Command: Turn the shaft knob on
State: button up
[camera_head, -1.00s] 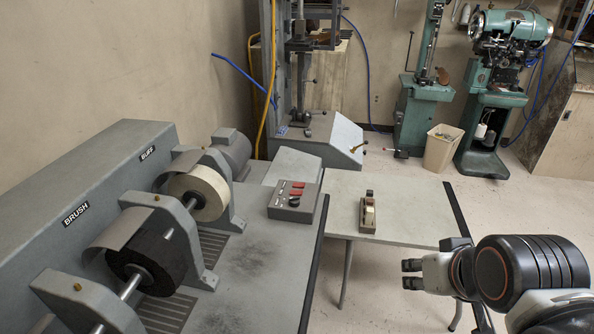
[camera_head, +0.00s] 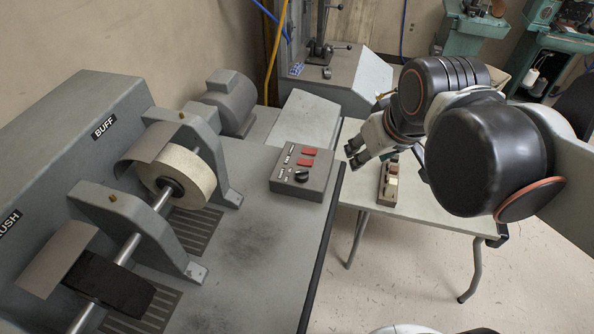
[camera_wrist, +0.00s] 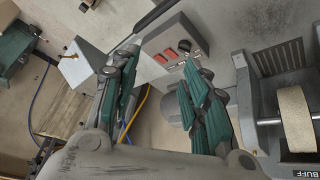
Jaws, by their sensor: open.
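The shaft knob (camera_head: 301,175) is a small round black knob at the near end of a grey control box (camera_head: 278,183) on the machine's bench. Two red switches (camera_head: 308,157) sit beside it on the sloped top. My gripper (camera_head: 353,155) is to the right of the box, apart from it and above the small side table, with its fingers toward the box. In the wrist view my gripper (camera_wrist: 158,62) has its green-padded fingers spread and empty. The control box (camera_wrist: 203,37) appears beyond the fingertips there, partly covered by the right finger. The knob's exact setting is too small to read.
The buff wheel (camera_head: 197,172) and its shaft stand left of the box. A small block-like tool (camera_head: 388,184) lies on the side table (camera_head: 425,205) below my gripper. A grey sloped housing (camera_head: 306,118) is behind the box. The bench in front is bare.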

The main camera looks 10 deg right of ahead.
jog(key=w+a+f+n+g, duration=0.25)
jog(key=w+a+n, duration=0.25)
jog(key=w, duration=0.5)
jog(key=n+g, duration=0.3)
jog(key=n, duration=0.3)
send_near(302, 171)
notch_tip(302, 171, down, 10)
jog(key=b, duration=0.4)
jog(key=shift+w+a+r, duration=0.1)
jog(key=c, duration=0.8)
